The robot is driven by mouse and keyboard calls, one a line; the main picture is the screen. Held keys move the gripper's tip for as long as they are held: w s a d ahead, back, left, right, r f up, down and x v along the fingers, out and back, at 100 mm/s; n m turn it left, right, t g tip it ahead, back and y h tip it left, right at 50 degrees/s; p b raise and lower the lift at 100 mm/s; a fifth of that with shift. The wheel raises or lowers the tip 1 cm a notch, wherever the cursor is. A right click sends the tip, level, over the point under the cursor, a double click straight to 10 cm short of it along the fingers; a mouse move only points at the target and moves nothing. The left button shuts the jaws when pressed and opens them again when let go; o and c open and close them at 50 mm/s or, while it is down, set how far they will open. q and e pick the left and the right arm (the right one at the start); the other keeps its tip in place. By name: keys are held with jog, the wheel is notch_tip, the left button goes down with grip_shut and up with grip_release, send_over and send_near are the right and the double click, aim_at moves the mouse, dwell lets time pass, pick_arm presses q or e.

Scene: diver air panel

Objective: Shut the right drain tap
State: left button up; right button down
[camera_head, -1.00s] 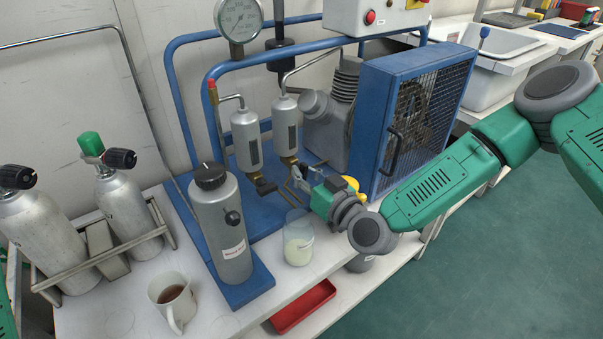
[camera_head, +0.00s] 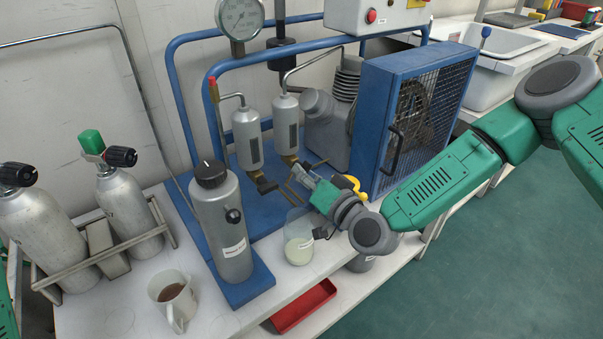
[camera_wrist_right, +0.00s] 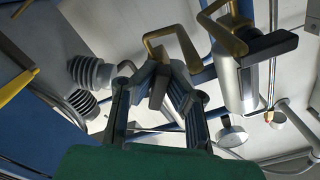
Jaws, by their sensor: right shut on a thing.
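Two grey filter cylinders hang on the blue frame, the left one (camera_head: 247,140) and the right one (camera_head: 285,125), each with brass drain fittings below. My right gripper (camera_head: 309,179) is at the right drain tap, below and right of the right cylinder. In the right wrist view, its fingers (camera_wrist_right: 160,90) are shut on the tap's dark lever (camera_wrist_right: 158,94), below a bent brass pipe (camera_wrist_right: 170,42). In the head view the gripper mostly hides that lever. The left drain tap (camera_head: 266,187) has a dark lever and stands free. My left gripper is out of view.
A clear jar (camera_head: 298,247) with pale liquid stands just below my right gripper. A grey canister (camera_head: 222,220) stands left of it, and a mug (camera_head: 173,300) is at the front. The blue fan guard (camera_head: 410,120) rises close behind my right arm.

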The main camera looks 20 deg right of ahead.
jog(key=m, duration=0.3)
jog(key=m+b, duration=0.1)
jog(key=m, duration=0.1)
jog(key=shift+s+f+m, duration=0.15)
jog(key=shift+f+m, duration=0.1)
jog(key=shift+m, duration=0.05)
jog(key=shift+m+b, duration=0.65)
jog(key=shift+m, duration=1.55)
jog(key=shift+s, duration=0.1)
jog(key=c, duration=1.6)
grip_release()
jog(key=shift+d+r, duration=0.1)
jog(key=shift+r, duration=0.1)
jog(key=v, duration=1.2)
